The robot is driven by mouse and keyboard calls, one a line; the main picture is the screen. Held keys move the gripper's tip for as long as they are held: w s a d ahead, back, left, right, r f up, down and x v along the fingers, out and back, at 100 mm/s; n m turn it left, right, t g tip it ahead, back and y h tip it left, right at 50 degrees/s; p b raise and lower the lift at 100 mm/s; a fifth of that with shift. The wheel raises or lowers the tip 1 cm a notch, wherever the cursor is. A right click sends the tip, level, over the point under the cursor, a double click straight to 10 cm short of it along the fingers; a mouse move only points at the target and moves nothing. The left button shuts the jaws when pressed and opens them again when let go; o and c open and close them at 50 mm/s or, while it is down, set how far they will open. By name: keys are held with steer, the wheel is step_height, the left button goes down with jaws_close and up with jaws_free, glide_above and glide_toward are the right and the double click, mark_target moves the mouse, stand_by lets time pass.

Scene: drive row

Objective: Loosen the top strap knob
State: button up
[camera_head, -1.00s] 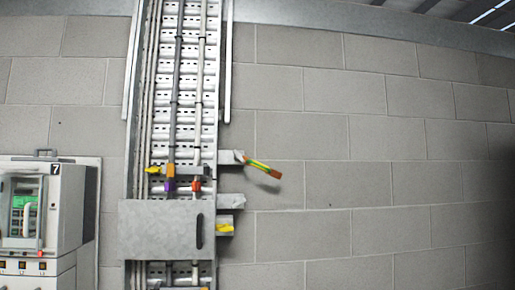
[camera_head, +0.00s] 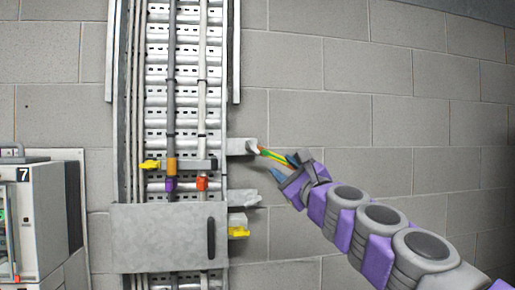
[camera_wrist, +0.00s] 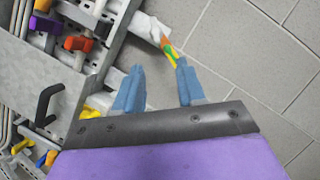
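A yellow-green strap (camera_head: 271,154) sticks out to the right from the upper grey bracket (camera_head: 241,146). In the wrist view the strap (camera_wrist: 170,49) runs from the pale bracket end down to my right fingertip. A yellow knob (camera_head: 150,165) sits on the left end of the clamp bar. I cannot tell which part is the top strap knob.
A vertical cable tray (camera_head: 186,98) has orange, purple (camera_head: 170,185) and red (camera_head: 202,183) cable clamps. A grey cover plate (camera_head: 160,238) with a black handle (camera_head: 211,238) is below. A lower bracket (camera_head: 242,198) and yellow part (camera_head: 238,232) stick out right. The block wall (camera_head: 340,110) on the right is clear.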

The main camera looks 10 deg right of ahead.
steer(key=w, duration=0.3)
glide_toward(254, 149)
steer(key=w+a, duration=0.1)
steer(key=w, duration=0.1)
steer(key=w+r+p, duration=0.1)
steer(key=w, duration=0.2)
steer(key=shift+d+r+p, duration=0.3)
steer(key=shift+r+p, duration=0.05)
steer(key=shift+r, duration=0.05)
steer(key=shift+w+a+r+p, duration=0.2)
steer(key=shift+w+a, duration=0.2)
steer(key=shift+w, duration=0.2)
steer(key=shift+w+a+r+p, duration=0.15)
steer(key=shift+w+a+p, duration=0.1)
steer(key=shift+w+a, duration=0.25)
steer(key=shift+w+a+r+p, duration=0.2)
steer(key=shift+w+a, duration=0.1)
steer(key=shift+w, duration=0.4)
steer(key=shift+w+d+r, duration=0.1)
steer(key=shift+w+d, duration=0.15)
steer(key=shift+d, duration=0.1)
steer(key=shift+a, duration=0.2)
steer(key=c, duration=0.5)
jaws_close()
